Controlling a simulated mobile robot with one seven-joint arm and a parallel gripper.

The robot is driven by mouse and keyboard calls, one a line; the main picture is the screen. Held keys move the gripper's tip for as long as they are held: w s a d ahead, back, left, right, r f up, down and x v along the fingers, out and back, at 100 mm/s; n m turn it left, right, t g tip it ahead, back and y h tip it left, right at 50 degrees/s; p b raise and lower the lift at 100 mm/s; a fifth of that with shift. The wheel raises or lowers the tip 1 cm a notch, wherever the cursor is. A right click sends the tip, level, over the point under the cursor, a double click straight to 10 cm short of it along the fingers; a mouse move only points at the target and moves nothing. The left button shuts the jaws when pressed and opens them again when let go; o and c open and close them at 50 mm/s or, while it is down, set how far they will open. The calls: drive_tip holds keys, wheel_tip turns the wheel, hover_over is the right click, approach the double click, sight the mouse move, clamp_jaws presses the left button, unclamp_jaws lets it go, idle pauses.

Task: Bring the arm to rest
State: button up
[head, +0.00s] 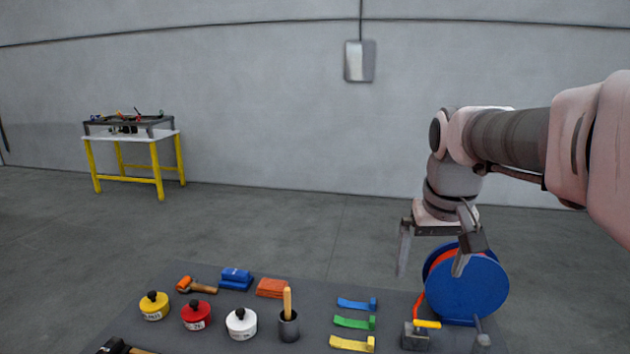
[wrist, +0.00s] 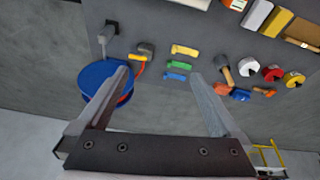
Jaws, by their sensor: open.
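My gripper (head: 432,250) is open and empty at the right of the head view, its fingers pointing down. One finger overlaps the blue reel in the picture; I cannot tell if they touch.
A blue reel (head: 467,285) stands at the mat's right end. A yellow-legged table (head: 158,165) stands far left. The floor behind is clear.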

drive_tip(key=s+a+f+t, duration=0.1)
drive_tip(key=s+a+f, duration=0.1)
drive_tip(key=s, duration=0.6)
drive_tip(key=s+a+f+t, duration=0.1)
drive_tip(key=s+f, duration=0.2)
drive_tip(key=s, duration=0.5)
drive_tip(key=shift+s+a+n+y, duration=0.3)
drive_tip(key=shift+s+a, duration=0.05)
drive_tip(key=shift+a, duration=0.05)
